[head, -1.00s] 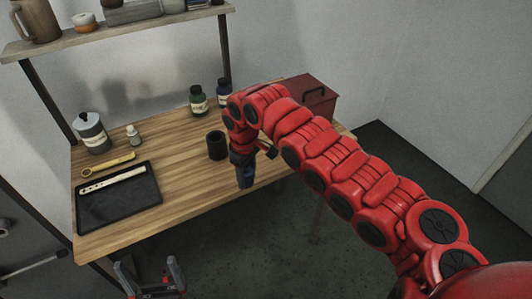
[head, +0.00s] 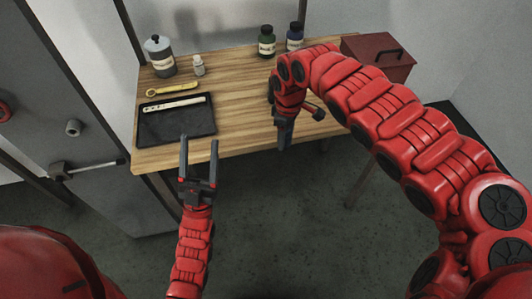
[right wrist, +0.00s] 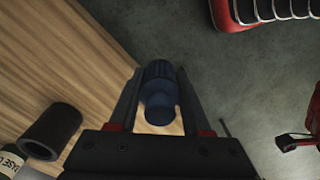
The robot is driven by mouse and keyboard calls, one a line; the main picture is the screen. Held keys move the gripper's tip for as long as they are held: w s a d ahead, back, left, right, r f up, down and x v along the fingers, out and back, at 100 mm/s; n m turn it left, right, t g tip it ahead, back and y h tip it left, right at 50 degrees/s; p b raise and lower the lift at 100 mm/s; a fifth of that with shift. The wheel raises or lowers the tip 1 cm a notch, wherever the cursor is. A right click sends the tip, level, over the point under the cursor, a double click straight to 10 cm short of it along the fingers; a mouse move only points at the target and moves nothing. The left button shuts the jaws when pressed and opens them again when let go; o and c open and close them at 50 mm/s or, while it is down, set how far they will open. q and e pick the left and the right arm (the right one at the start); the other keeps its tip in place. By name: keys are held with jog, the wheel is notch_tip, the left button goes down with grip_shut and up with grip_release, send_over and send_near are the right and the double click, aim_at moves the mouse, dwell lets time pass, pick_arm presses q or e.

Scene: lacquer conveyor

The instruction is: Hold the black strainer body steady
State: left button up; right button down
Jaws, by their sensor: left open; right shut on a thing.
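My right gripper (head: 284,138) points down near the table's front edge. In the right wrist view, its fingers (right wrist: 158,82) are shut on a dark blue cylindrical piece (right wrist: 160,98) with a narrower ribbed end. I cannot tell whether this piece is the strainer body. A hollow black cylinder (right wrist: 50,131) stands on the table, apart from the fingers, to their left in the wrist view. In the head view my right arm mostly hides it. My left gripper (head: 199,142) is open and empty, just in front of the table edge below the black tray (head: 176,128).
The wooden table (head: 235,97) also holds a lidded grey pot (head: 160,58), a small bottle (head: 199,66), a yellow tool (head: 172,89) and a pale strip (head: 173,104) on the tray. Green (head: 267,42) and blue bottles (head: 295,37) and a red box (head: 378,58) are at the back.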

pick_arm(q)
jog(key=w+d+f+g+h, duration=0.1)
jog(key=w+d+f+g, duration=0.2)
jog(key=w+d+g, duration=0.3)
jog(key=d+f+m+g+h, duration=0.2)
jog(key=d+f+g, duration=0.5)
jog(key=x, duration=0.8)
jog(key=f+x, duration=0.1)
jog(key=x, duration=0.3)
jog(key=shift+w, duration=0.1)
jog(key=shift+a, duration=0.1)
jog(key=shift+r, duration=0.1)
grip_shut()
pick_arm(e)
jog(key=shift+c, duration=1.4)
grip_release()
